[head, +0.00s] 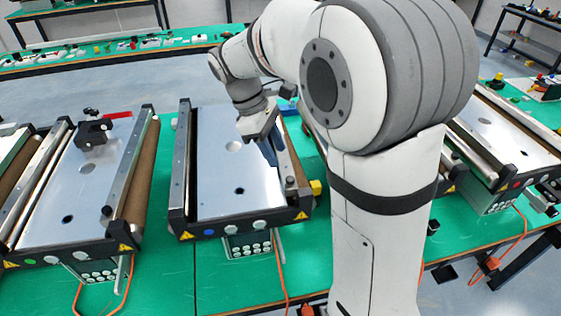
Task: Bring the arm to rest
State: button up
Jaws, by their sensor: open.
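My gripper (265,137) hangs above the right part of the middle mini conveyor (216,165), pointing down. Its fingers are small in this view and partly dark against the conveyor's side rail. I see nothing held between them. My white and grey arm fills the centre and right of the head view and hides the area behind it.
A left conveyor (85,190) carries a black clamp-like part with a red handle (117,115). Another conveyor (510,140) stands at the right. They sit on a green table (165,270) with orange cables at its front. A bench with small parts (130,45) runs along the back.

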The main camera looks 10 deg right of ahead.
jog(key=shift+a+r, duration=0.15)
jog(key=shift+r, duration=0.2)
jog(key=s+d+f+m+t+y, duration=0.1)
jog(key=s+d+m+t+y, duration=0.1)
jog(key=s+m, duration=0.4)
jog(key=s+d+f+m+t+y+b, duration=0.1)
jog(key=s+d+f+m+t+y, duration=0.1)
jog(key=s+m, duration=0.4)
jog(key=s+t, duration=0.1)
jog(key=s, duration=0.3)
jog(key=shift+s+d+t, duration=0.3)
jog(key=shift+s+d, duration=0.05)
jog(key=shift+s, duration=0.05)
jog(key=shift+c, duration=0.5)
